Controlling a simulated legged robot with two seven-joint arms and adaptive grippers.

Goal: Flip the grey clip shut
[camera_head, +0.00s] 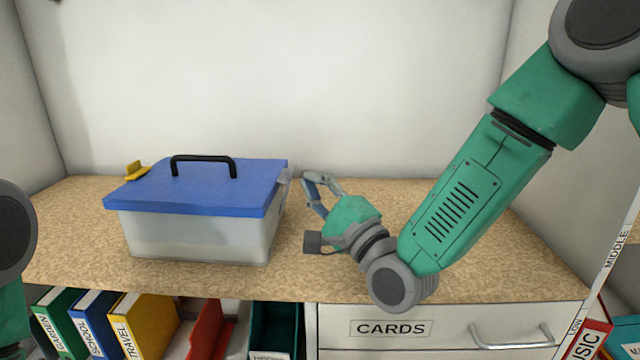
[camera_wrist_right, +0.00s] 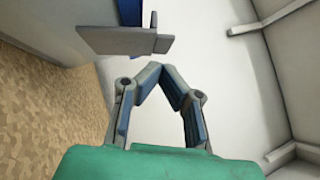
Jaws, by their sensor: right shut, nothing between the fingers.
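The grey clip (camera_head: 285,177) is at the right end of the blue lid (camera_head: 222,188) of a clear box (camera_head: 200,237). In the right wrist view the grey clip (camera_wrist_right: 122,40) juts out from the box side, so it looks open. My right gripper (camera_head: 308,181) is just right of the clip, with its fingers pointing toward the box. In the right wrist view its fingertips (camera_wrist_right: 161,69) meet with nothing between them, close to the clip but seemingly apart from it. My left gripper is out of view; only part of that arm shows at the left edge.
A yellow clip (camera_head: 136,171) sticks up at the lid's left end, and a black handle (camera_head: 203,159) stands on the lid. The speckled shelf top (camera_head: 420,190) is clear behind my right arm. Binders (camera_head: 145,325) and a CARDS drawer (camera_head: 450,328) are below.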

